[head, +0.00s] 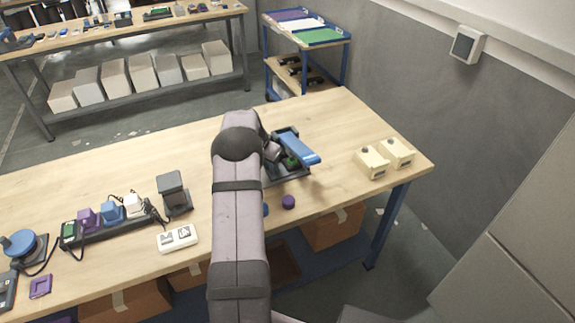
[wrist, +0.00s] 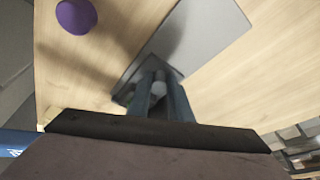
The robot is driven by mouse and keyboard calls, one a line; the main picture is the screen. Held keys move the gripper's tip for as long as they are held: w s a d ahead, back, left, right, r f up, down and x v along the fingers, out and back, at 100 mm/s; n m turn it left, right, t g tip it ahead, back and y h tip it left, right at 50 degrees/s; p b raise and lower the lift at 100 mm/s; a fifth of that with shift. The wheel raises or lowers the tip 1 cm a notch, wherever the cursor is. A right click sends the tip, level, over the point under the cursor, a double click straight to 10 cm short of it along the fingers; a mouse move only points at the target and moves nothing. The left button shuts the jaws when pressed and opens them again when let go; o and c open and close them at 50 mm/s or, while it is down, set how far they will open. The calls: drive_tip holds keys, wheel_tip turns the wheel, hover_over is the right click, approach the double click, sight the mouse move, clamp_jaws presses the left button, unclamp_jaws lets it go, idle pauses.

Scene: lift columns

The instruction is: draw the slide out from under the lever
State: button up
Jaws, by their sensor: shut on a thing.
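A dark device with a blue lever (head: 298,147) stands on the bench, right of my arm in the head view. The lever slants over the device's dark base (head: 292,174). In the head view my arm and wrist hide most of the grip.
A purple round piece (head: 288,202) lies near the bench's front edge; it also shows in the wrist view (wrist: 76,15). Two cream boxes (head: 373,163) stand to the right. A power strip (head: 110,224) with plugs and a white remote-like item (head: 177,238) lie left.

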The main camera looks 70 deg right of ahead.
drive_tip(key=shift+w+a+b, duration=1.4)
drive_tip(key=shift+w+a, duration=2.15)
drive_tip(key=o, duration=0.8)
drive_tip(key=shift+r, duration=0.1)
drive_tip(key=shift+r+p, duration=1.65)
drive_tip(key=shift+r, duration=1.25)
